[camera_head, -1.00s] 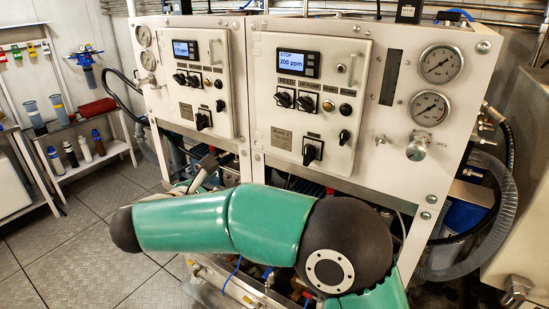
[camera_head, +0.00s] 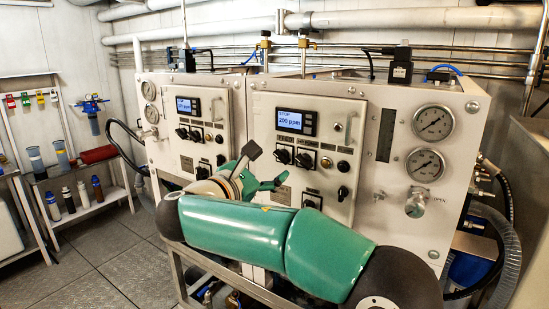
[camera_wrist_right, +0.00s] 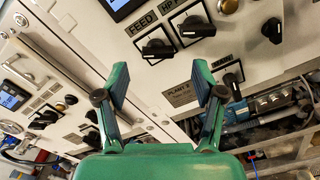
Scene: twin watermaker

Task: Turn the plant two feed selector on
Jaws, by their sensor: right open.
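The plant two panel (camera_head: 320,110) is the right of two white control panels, with a lit display reading STOP and 200 ppm. Its feed selector (camera_head: 283,156) is a black rotary knob under the FEED label, just left of the HP pump knob (camera_head: 304,160). In the right wrist view the feed selector (camera_wrist_right: 157,48) lies beyond and between my fingertips, its handle roughly sideways. My right gripper (camera_head: 266,167) is open and empty, in front of the panel and left of the selector, apart from it. My left gripper is not in view.
The plant one panel (camera_head: 201,130) stands to the left. Pressure gauges (camera_head: 433,123) and a valve knob (camera_head: 415,207) are at the right. Pipes run along the back wall.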

